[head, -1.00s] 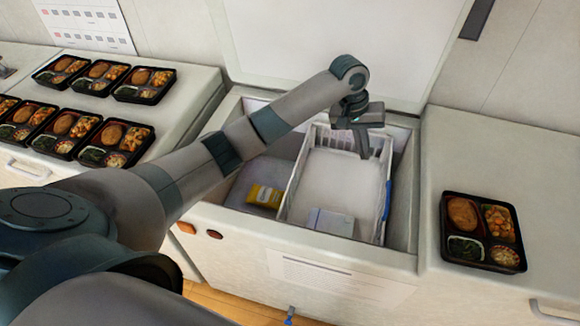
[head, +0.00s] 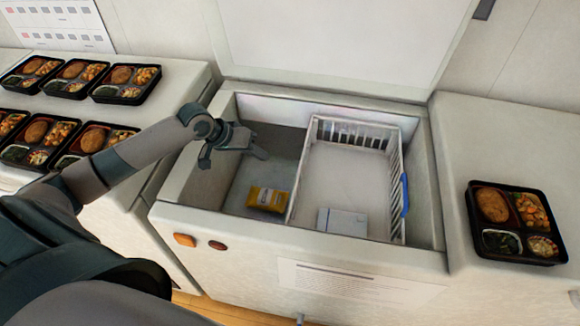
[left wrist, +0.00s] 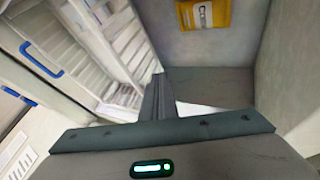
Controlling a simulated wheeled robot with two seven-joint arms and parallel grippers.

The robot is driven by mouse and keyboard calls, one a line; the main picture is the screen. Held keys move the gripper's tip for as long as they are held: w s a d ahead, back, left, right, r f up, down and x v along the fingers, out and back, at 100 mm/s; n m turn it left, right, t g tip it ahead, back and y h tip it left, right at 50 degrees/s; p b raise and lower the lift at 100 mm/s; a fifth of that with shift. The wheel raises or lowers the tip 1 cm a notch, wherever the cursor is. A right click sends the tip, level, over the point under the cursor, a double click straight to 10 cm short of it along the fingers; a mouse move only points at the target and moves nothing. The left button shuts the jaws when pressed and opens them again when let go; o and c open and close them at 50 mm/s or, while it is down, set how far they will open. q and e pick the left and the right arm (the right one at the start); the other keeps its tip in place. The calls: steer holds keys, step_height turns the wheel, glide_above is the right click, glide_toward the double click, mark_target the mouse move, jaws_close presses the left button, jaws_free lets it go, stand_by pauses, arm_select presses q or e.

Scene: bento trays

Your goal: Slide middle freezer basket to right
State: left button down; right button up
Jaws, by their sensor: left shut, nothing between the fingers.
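The open chest freezer (head: 310,255) holds a white slatted basket (head: 352,132) with a blue handle (head: 405,195) on its right side. The basket stands in the right part of the freezer, near the right wall. A white box (head: 342,222) lies in it. A yellow packet (head: 267,198) lies on the freezer floor left of the basket; it also shows in the left wrist view (left wrist: 205,14). My left gripper (head: 262,154) is shut and empty over the left part of the freezer, apart from the basket. The basket's slats (left wrist: 112,45) show in the left wrist view. My right gripper is not seen.
The freezer lid (head: 345,45) stands raised at the back. Several bento trays (head: 125,85) sit on the left counter, and one bento tray (head: 512,222) sits on the right counter. The freezer floor left of the basket is mostly clear.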

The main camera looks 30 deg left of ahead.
arm_select(q)
steer(key=shift+f, duration=0.1)
